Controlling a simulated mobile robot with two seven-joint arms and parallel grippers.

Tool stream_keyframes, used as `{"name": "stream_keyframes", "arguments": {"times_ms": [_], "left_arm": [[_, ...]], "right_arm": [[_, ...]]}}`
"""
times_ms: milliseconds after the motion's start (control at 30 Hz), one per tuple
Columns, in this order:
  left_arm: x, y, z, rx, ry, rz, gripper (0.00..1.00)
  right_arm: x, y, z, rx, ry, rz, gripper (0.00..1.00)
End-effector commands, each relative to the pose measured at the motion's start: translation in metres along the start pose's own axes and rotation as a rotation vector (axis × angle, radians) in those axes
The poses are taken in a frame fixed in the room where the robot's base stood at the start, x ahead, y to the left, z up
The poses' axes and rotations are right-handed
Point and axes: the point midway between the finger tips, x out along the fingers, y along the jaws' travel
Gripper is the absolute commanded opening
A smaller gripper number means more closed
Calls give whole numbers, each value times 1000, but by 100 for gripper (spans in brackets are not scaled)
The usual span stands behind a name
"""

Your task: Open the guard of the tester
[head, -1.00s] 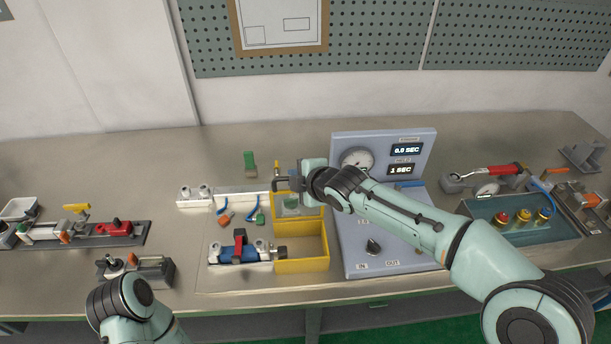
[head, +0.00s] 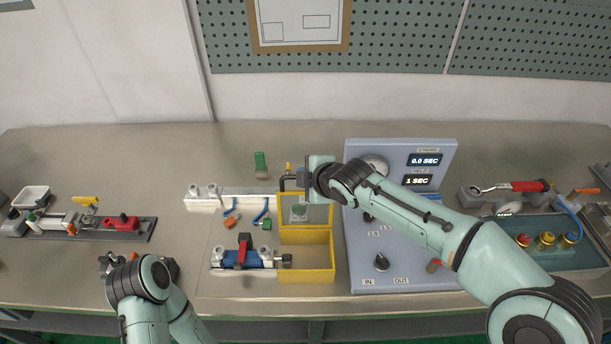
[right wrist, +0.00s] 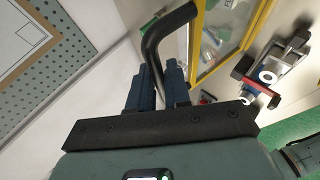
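The tester's panel (head: 400,230) is grey-blue, with a gauge, two lit displays and a knob. Left of it is a yellow-framed box (head: 333,262), its top open towards me. The guard (head: 318,213), a clear pane in a yellow frame, stands raised at the box's back edge. My right gripper (head: 297,181) is at the black handle on the guard's top. In the right wrist view the bent black handle (right wrist: 153,48) runs between the two fingers (right wrist: 160,85), which look closed on it.
A blue cylinder fixture with a red clamp (head: 243,253) sits left of the box, close to it. A white manifold (head: 225,198) lies behind that. A tray (head: 580,256) with several coloured fittings is at the right. The bench's back left is clear.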

Motion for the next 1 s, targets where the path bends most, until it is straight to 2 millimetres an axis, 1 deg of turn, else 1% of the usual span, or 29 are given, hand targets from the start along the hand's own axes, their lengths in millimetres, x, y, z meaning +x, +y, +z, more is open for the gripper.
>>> {"name": "stream_keyframes", "arguments": {"times_ms": [33, 67, 333, 467, 567, 800, 900, 1000], "left_arm": [[0, 0, 0, 0, 0, 0, 56], [0, 0, 0, 0, 0, 0, 56], [0, 0, 0, 0, 0, 0, 56], [0, 0, 0, 0, 0, 0, 56], [1, 0, 1, 0, -1, 0, 56], [3, -2, 2, -1, -2, -1, 56], [4, -2, 2, -1, -3, -1, 56], [6, -3, 3, -1, -4, -1, 56]], "right_arm": [[0, 0, 0, 0, 0, 0, 33], [0, 0, 0, 0, 0, 0, 38], [0, 0, 0, 0, 0, 0, 38], [-8, 1, 0, 2, 0, 1, 38], [-23, 1, 1, 2, -1, 3, 38], [-78, 1, 1, 2, -3, 5, 38], [-99, 0, 0, 1, -3, 4, 38], [-115, 0, 0, 1, -2, 2, 38]]}}
